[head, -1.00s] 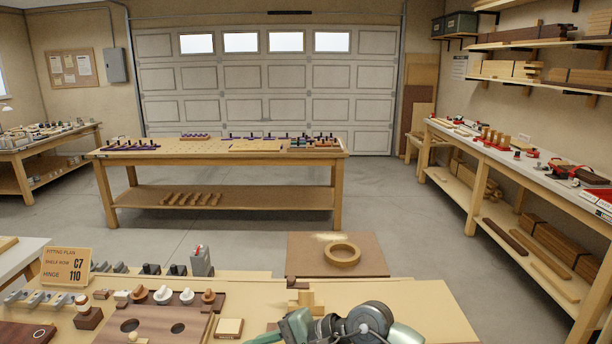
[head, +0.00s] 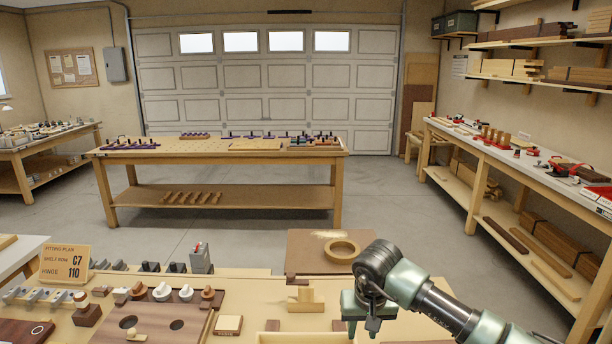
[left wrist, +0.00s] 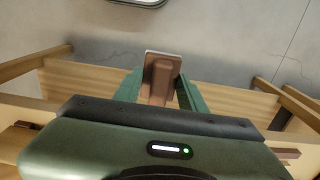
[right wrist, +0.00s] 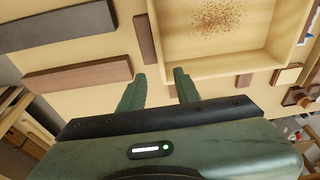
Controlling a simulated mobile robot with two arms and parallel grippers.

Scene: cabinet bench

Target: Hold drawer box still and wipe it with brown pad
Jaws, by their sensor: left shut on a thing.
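The drawer box (right wrist: 211,66) is a shallow pale wooden box with brown specks scattered over its floor, seen in the right wrist view. Its rim (head: 292,335) shows only partly at the bottom of the head view. My right gripper (right wrist: 158,80) is open with nothing between its fingers, just outside a corner of the box; in the head view it points down over the bench (head: 366,322). My left gripper (left wrist: 162,92) is shut on a brown block with a paler edge, which looks like the brown pad (left wrist: 162,75). The left gripper is out of the head view.
Brown strips (right wrist: 80,76) lie beside the box. Knobs, a holed brown board (head: 155,326) and a fitting-plan sign (head: 66,264) crowd the bench's left.

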